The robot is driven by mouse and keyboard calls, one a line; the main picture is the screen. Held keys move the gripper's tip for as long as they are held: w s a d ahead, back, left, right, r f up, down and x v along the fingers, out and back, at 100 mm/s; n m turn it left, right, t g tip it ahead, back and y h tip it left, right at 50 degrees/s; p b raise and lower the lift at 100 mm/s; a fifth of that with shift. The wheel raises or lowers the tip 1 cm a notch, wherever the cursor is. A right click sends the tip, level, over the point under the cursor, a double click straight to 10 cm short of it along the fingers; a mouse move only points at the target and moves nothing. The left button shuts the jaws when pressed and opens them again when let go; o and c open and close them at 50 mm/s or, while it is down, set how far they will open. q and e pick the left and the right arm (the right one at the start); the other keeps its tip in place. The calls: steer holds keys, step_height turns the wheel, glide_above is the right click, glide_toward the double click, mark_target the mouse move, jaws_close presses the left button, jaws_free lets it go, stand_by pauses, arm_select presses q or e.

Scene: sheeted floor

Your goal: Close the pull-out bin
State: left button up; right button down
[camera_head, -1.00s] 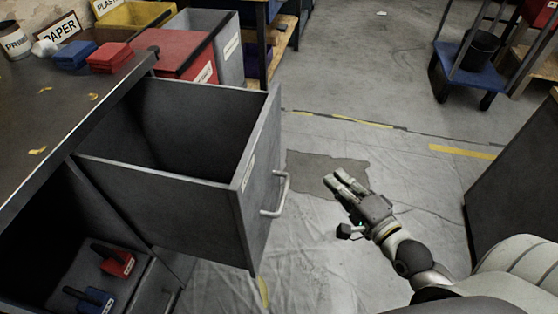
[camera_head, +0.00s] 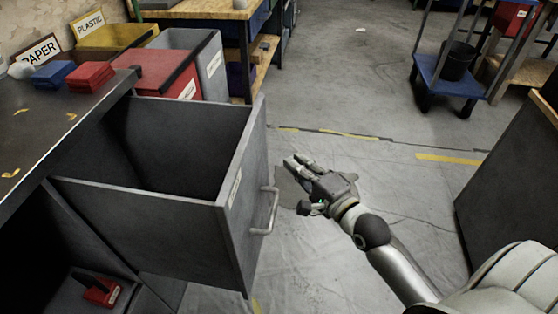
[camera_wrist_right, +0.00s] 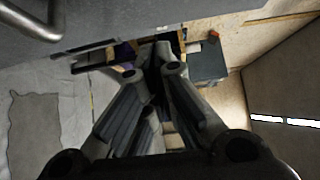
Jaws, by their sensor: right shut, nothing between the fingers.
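The pull-out bin (camera_head: 150,215) is a grey open-topped drawer, pulled out from under the dark counter at the left in the head view. Its front panel carries a pale label and a light metal handle (camera_head: 271,212). The handle also shows at the top left of the right wrist view (camera_wrist_right: 38,22). My right gripper (camera_head: 292,164) is shut and empty. It is to the right of the bin front, near the handle but apart from it in the head view. My left gripper is not in view.
The dark counter (camera_head: 45,120) holds a blue box and a red box (camera_head: 90,76). Behind are red, yellow and grey bins (camera_head: 195,50). A blue cart (camera_head: 450,80) with a black bucket stands at the back right. A dark cabinet (camera_head: 505,200) is at the right. The floor between is clear.

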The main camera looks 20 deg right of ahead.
mark_target(266, 148)
steer(key=shift+w+a, duration=1.55)
steer(key=shift+a, duration=0.2)
steer(key=shift+w+a, duration=0.1)
